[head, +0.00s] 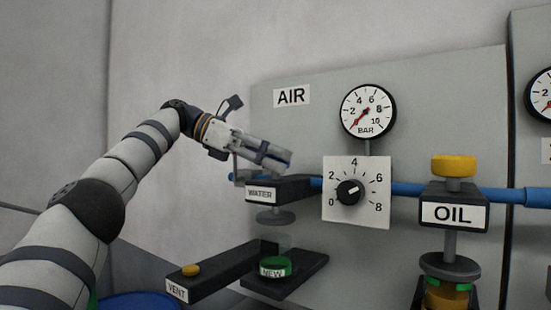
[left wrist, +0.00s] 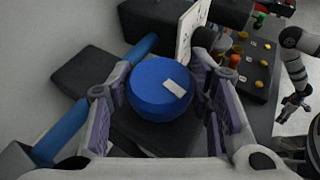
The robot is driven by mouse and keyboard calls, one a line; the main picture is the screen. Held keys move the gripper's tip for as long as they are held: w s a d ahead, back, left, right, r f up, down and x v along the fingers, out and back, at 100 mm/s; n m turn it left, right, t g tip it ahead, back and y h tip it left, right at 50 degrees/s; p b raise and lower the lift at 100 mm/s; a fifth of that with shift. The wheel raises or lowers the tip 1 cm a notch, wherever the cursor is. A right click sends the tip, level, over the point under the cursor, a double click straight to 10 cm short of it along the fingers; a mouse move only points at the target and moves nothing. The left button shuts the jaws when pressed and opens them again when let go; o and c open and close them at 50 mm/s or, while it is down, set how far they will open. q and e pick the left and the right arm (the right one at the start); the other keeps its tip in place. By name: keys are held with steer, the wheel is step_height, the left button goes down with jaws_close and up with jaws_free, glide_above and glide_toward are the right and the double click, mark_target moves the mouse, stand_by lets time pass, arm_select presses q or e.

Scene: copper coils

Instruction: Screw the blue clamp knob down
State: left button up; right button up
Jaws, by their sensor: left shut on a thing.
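The blue clamp knob (left wrist: 150,98) is round with a small white mark on top; it fills the middle of the left wrist view. My left gripper (head: 274,160) has its fingers on opposite sides of the knob and is shut on it. In the head view the gripper hides the knob. The knob is above the black clamp block labelled WATER (head: 290,183), which has a grey disc (head: 276,217) below it. A clear part with a green NEW band (head: 275,266) stands on the black shelf under the disc. My right gripper (left wrist: 292,106) appears small in the left wrist view, its jaws unclear.
An AIR dial (head: 348,192) and pressure gauge (head: 368,111) are right of the WATER clamp. The OIL clamp (head: 453,210) with a yellow knob (head: 453,166) is further right. A blue pipe (head: 402,188) runs across the panel. A VENT arm (head: 210,276) juts out low left.

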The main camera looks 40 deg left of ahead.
arm_select(q)
steer(key=shift+f, duration=0.1)
steer(key=o, duration=1.2)
